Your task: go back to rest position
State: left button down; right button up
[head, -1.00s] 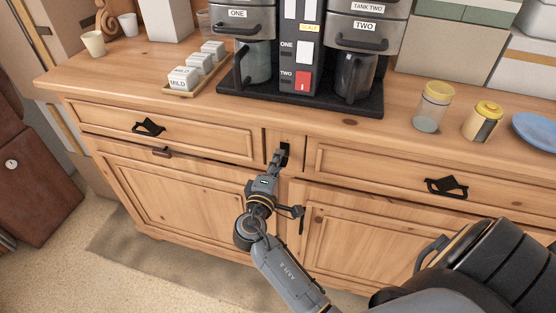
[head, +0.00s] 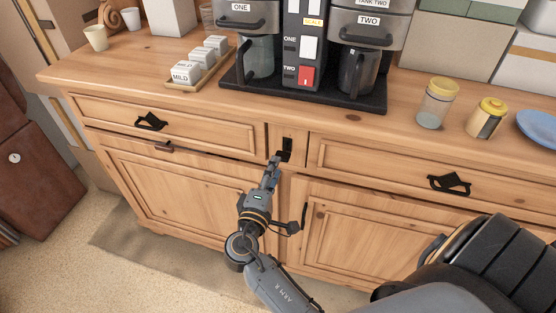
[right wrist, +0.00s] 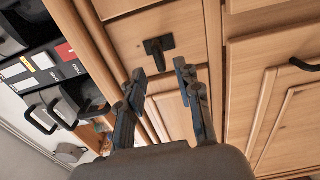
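The wooden dresser (head: 220,139) fills the middle of the head view. My right gripper (head: 273,164) is in front of its narrow centre panel, just below a small dark handle (head: 285,147). In the right wrist view, the two fingers of my right gripper (right wrist: 160,73) are spread apart with nothing between them. The dark handle (right wrist: 158,47) shows beyond the fingertips, apart from them in the picture. Whether the fingers touch the panel is hard to tell. My left gripper is in neither current view.
A coffee machine (head: 312,40) stands on the dresser top. A tray with white boxes (head: 187,71) is left of it. Two yellow-lidded jars (head: 436,103) (head: 486,119) and a blue plate (head: 541,126) are at the right. Open floor (head: 60,235) lies at the left.

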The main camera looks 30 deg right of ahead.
jog(key=shift+s+a, duration=0.5)
jog(key=shift+a, duration=0.05)
jog(key=a+f+n+g+y, duration=0.1)
jog(key=a+f+y, duration=0.15)
jog(key=f, duration=0.75)
jog(key=a+f+n+y, duration=0.1)
jog(key=f+y, duration=0.3)
jog(key=f, duration=0.6)
jog(key=s+a+f+g+y, duration=0.1)
jog(key=s+f+g+y, duration=0.1)
jog(key=s+f, duration=0.5)
jog(key=s+a+f+g+y, duration=0.1)
jog(key=s+a+f+g, duration=0.15)
jog(key=f, duration=0.75)
jog(key=s+d+f+m+g+y, duration=0.1)
jog(key=s+f, duration=0.4)
jog(key=s, duration=0.5)
jog(key=s+d+f+m+g+y, duration=0.1)
jog(key=s+f+m, duration=0.3)
jog(key=s, duration=0.6)
jog(key=s+d+f+m+g+y, duration=0.2)
jog(key=s+f+m+g, duration=0.1)
jog(key=s+f, duration=0.5)
jog(key=shift+s, duration=1.25)
